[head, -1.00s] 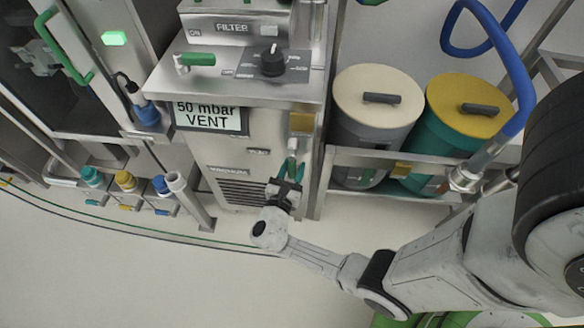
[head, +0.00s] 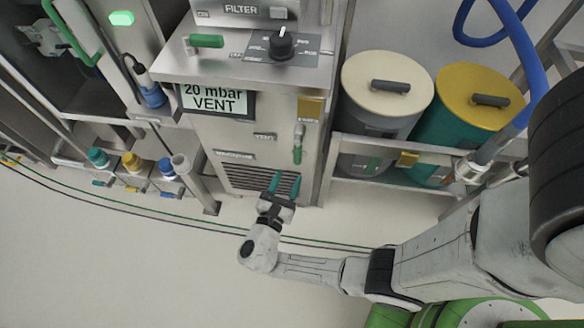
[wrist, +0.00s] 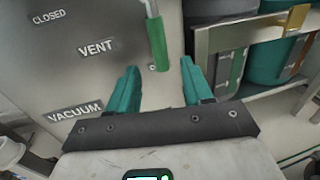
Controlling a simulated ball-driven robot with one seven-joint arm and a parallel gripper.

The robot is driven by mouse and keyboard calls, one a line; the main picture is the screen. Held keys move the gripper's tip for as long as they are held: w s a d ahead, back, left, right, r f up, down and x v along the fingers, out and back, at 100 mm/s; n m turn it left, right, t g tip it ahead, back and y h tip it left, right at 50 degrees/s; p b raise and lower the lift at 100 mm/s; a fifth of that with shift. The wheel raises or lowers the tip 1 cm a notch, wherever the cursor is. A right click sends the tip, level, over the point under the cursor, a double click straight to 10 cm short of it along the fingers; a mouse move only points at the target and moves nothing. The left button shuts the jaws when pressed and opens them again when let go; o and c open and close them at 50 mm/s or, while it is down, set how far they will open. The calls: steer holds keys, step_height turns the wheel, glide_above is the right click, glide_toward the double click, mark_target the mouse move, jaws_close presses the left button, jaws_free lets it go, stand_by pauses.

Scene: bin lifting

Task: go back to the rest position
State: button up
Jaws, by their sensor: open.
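My gripper (head: 285,183) is open and empty in the head view, in front of the louvred lower front of the steel cabinet. Its two teal fingers stand apart in the wrist view (wrist: 160,88), with nothing between them. A green-handled valve lever (head: 298,150) hangs down on the cabinet front, above and a little right of the fingers. In the wrist view the lever (wrist: 157,45) lies beyond the fingertips, apart from them. The cabinet display (head: 213,100) reads "20 mbar VENT".
Right of the cabinet, a cream-lidded bin (head: 388,85) and a yellow-lidded bin (head: 482,97) stand on a steel rack (head: 385,187). A blue hose (head: 525,55) hangs beside them. Several capped pipes, one with a yellow cap (head: 131,161), stand at left. The floor in front is clear.

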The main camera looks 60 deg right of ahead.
steer(key=shift+s+a, duration=0.1)
steer(key=shift+a, duration=0.45)
steer(key=s+d+r+m+g+y+p, duration=0.35)
steer(key=s+m+g+y+p, duration=0.2)
steer(key=s+m+y, duration=0.55)
steer(key=a+r+m+t+y+p, duration=0.3)
steer(key=a+r+m+y, duration=0.3)
steer(key=r, duration=0.6)
steer(key=a+m, duration=0.2)
steer(key=m, duration=0.1)
steer(key=shift+a+r+t+y+p, duration=0.3)
steer(key=shift+a+t+p, duration=0.05)
steer(key=shift+p, duration=0.05)
steer(key=shift+c, duration=0.2)
